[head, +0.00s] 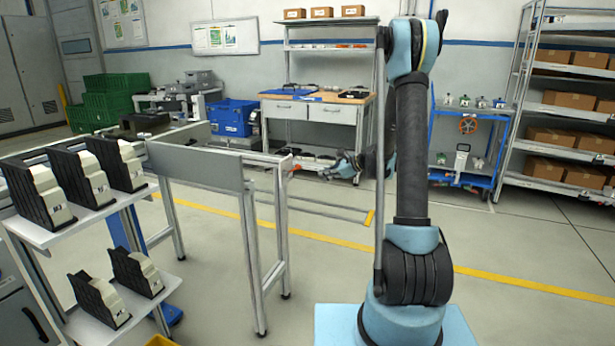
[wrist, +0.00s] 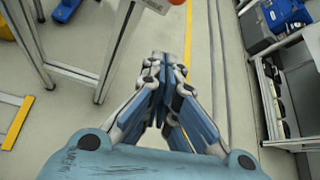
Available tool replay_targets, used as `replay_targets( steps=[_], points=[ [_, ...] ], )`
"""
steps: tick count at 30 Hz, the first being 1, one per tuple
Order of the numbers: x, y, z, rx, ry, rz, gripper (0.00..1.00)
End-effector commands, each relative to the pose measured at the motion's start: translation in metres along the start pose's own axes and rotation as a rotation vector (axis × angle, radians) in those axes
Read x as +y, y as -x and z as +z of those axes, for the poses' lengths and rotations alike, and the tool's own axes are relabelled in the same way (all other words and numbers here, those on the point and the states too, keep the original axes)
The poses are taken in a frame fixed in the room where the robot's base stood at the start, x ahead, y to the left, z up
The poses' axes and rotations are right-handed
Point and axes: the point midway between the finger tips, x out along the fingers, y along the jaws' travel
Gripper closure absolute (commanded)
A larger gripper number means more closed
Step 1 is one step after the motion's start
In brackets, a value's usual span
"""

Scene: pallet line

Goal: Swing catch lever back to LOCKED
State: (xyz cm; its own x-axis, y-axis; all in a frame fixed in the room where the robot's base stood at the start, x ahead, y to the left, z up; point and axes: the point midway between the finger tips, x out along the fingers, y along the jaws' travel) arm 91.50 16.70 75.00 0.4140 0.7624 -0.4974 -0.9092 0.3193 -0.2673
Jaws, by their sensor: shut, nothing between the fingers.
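My gripper (head: 340,168) is in the middle of the head view, just right of the end of the metal rail frame (head: 283,164). In the wrist view its fingers (wrist: 162,62) are together and empty. A small red-orange part (head: 296,168) sits at the rail end in the head view. A red-orange rounded part (wrist: 177,2) also shows at the top edge of the wrist view, ahead of the fingertips and apart from them. I cannot tell whether either is the catch lever. No LOCKED marking is readable.
A rack (head: 92,221) with several black-and-white parts stands at left. A workbench (head: 312,110) is behind, and a blue cart (head: 455,160) stands right. Grey frame legs (wrist: 118,50) are close left of my gripper in the wrist view. The floor at front right is clear.

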Motion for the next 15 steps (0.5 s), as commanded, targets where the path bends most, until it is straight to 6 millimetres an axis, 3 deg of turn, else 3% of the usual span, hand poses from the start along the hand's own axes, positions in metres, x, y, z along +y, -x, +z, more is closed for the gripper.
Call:
replay_targets(
  steps=[15],
  points=[
    [-0.0009, -0.0070, -0.0002, -0.011, -0.018, 0.000, 1.00]
  ],
)
